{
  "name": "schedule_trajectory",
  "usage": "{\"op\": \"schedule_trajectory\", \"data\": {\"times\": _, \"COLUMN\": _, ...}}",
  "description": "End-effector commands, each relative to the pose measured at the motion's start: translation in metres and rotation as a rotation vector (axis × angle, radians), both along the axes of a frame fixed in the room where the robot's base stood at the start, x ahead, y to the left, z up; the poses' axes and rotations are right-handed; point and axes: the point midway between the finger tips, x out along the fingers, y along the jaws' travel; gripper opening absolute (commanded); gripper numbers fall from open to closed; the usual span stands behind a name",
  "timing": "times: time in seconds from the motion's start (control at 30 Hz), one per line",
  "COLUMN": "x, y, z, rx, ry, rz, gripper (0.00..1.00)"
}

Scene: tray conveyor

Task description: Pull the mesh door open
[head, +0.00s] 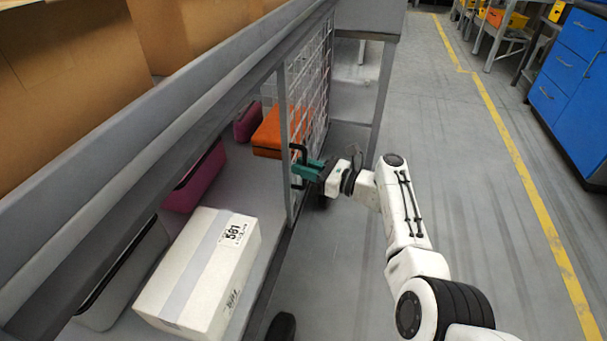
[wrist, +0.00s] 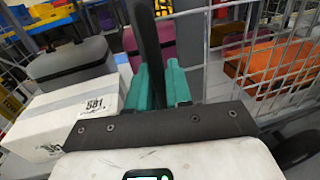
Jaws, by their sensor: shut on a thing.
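The mesh door (head: 311,85) is a pale wire grid in a grey frame. It stands roughly in line with the long side of the conveyor's lower shelf; I cannot tell if it is slightly ajar. Its black handle (head: 293,153) is on the near upright of the frame. My gripper (head: 306,170) has green fingers and is shut on the handle. In the wrist view the handle (wrist: 147,40) rises between the green fingers (wrist: 162,86), and the mesh (wrist: 285,60) spreads to the right. The grip's lower part is hidden by the gripper body.
The lower shelf holds a white box (head: 205,270), a magenta case (head: 195,178), a grey case (wrist: 72,62) and an orange case (head: 270,133) behind the mesh. A grey post (head: 381,100) stands beyond the door. Grey floor to the right is clear up to blue cabinets (head: 570,75).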

Motion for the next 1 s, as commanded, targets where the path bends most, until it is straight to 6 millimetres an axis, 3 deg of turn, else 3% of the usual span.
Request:
{"op": "schedule_trajectory", "data": {"times": 0.27, "x": 0.000, "y": -0.001, "z": -0.001, "rx": -0.001, "ry": 0.002, "rz": -0.001, "gripper": 0.00}}
{"op": "schedule_trajectory", "data": {"times": 0.3, "x": 0.000, "y": -0.001, "z": -0.001, "rx": -0.001, "ry": 0.002, "rz": -0.001, "gripper": 0.22}}
{"op": "schedule_trajectory", "data": {"times": 0.43, "x": 0.000, "y": 0.000, "z": 0.000, "rx": -0.001, "ry": 0.001, "rz": -0.001, "gripper": 0.34}}
{"op": "schedule_trajectory", "data": {"times": 0.77, "x": -0.002, "y": -0.005, "z": 0.001, "rx": -0.001, "ry": 0.001, "rz": -0.002, "gripper": 0.34}}
{"op": "schedule_trajectory", "data": {"times": 1.0, "x": -0.023, "y": -0.039, "z": 0.004, "rx": -0.001, "ry": 0.002, "rz": -0.004, "gripper": 0.34}}
